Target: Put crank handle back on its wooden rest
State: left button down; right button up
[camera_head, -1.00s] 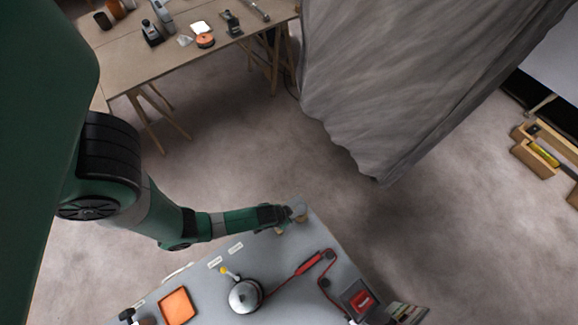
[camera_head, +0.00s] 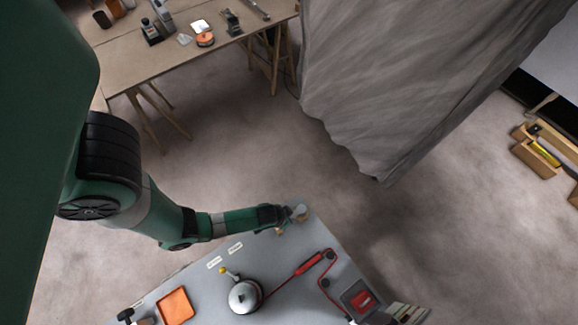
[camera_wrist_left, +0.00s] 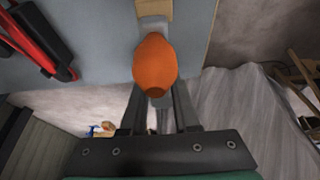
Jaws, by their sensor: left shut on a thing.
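The crank handle's orange grip (camera_wrist_left: 155,62) is large in the left wrist view, with a grey metal part (camera_wrist_left: 152,27) just beyond it. A piece of pale wood, perhaps the wooden rest (camera_wrist_left: 155,8), shows at the top edge there. My left gripper (camera_head: 291,213) is shut on the crank handle at the far corner of the grey bench; its fingers (camera_wrist_left: 158,100) run up to the orange grip. In the head view the handle and rest are small and partly hidden by the gripper. I cannot tell whether the handle touches the wood. My right gripper is not in view.
The grey bench (camera_head: 210,287) carries an orange tray (camera_head: 175,305), a round metal pot-like object (camera_head: 245,295), a red-handled tool (camera_head: 309,264) and a red-and-grey box (camera_head: 360,299). A grey curtain (camera_head: 400,80) hangs behind. A cluttered wooden table (camera_head: 130,60) stands at back left.

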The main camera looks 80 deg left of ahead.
pick_arm(q)
jog(key=shift+f+b, duration=1.1)
jog(key=shift+f, duration=0.2)
dwell(0.9)
jog(key=shift+c, duration=0.9)
grip_release()
notch_tip(320, 180, up, 8)
jog(key=p, duration=0.8)
dwell(0.7)
